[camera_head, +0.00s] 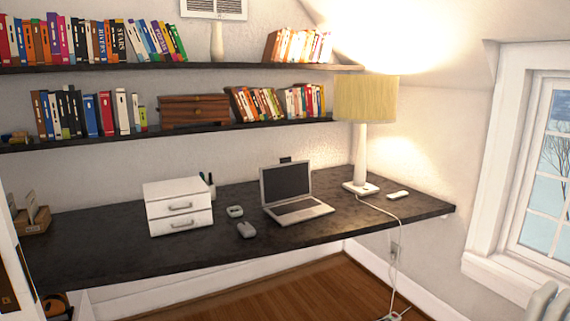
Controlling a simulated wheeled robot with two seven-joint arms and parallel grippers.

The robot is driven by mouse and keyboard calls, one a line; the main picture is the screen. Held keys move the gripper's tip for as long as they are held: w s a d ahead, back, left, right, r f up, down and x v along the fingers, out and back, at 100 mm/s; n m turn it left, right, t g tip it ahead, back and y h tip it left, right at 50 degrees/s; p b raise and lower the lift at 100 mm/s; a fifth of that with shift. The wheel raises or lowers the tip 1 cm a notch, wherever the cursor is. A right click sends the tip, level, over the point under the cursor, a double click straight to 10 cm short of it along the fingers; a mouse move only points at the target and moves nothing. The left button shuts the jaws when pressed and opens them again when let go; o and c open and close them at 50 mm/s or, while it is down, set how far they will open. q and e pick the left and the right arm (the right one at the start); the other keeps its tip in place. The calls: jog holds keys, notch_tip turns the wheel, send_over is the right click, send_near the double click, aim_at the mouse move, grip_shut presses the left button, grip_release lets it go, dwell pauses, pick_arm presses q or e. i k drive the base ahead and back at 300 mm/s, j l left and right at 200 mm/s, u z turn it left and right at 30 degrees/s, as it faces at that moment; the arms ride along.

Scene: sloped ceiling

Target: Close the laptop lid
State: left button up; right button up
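The laptop (292,193) stands open on the dark desk (120,237), right of the desk's middle. Its lid (286,182) is raised roughly upright, with the dark screen facing forward. Its keyboard base (299,210) lies flat, near the front edge of the desk. Neither of my grippers can be made out in the head view.
A white drawer box (178,206), a mouse (246,230) and a small device (234,211) are left of the laptop. A yellow-shaded lamp (362,125) stands behind it to the right. Book shelves (180,66) hang above. Wooden floor (300,292) lies in front.

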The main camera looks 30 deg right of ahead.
aim_at(287, 180)
jog(key=i+l+z, duration=0.1)
jog(key=i+l, duration=0.15)
jog(key=i, duration=0.25)
jog(key=i+l, duration=0.2)
jog(key=i, duration=0.3)
jog(key=z, duration=0.05)
